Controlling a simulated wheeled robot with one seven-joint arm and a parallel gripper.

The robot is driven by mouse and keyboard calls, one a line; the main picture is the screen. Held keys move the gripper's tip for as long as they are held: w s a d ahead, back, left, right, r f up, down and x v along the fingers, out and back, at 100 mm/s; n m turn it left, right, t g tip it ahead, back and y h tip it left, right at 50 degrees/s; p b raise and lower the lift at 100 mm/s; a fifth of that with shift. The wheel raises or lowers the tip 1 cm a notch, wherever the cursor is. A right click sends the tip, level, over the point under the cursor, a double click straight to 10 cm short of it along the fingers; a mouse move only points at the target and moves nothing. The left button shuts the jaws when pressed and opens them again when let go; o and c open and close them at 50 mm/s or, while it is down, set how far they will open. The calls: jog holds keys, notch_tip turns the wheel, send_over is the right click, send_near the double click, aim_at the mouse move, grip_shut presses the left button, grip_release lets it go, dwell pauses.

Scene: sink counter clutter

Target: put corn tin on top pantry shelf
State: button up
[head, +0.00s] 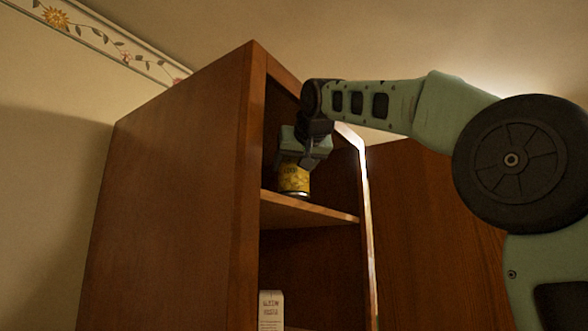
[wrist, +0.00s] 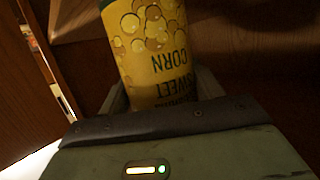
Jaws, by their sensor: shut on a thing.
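The corn tin (head: 294,180) is yellow and upright, inside the pantry's top compartment. Its base is at or just above the top shelf (head: 310,210); I cannot tell whether it touches. My gripper (head: 297,163) reaches in from the right and is shut on the tin's upper part. In the wrist view the tin (wrist: 150,50) shows its "sweet corn" label, upside down, between the fingers of my gripper (wrist: 160,92). The fingertips are partly hidden behind the tin.
The wooden pantry cabinet (head: 180,180) stands open, its side wall left of the tin. A wooden door or panel (head: 430,230) is at the right. A white carton (head: 270,309) stands in the compartment below. The top shelf has bare room right of the tin.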

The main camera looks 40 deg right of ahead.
jog(key=shift+f, duration=0.75)
jog(key=shift+f, duration=0.15)
jog(key=o, duration=1.3)
jog(key=shift+r, duration=0.25)
jog(key=b+v, duration=0.4)
jog(key=v, duration=0.8)
jog(key=shift+f, duration=0.1)
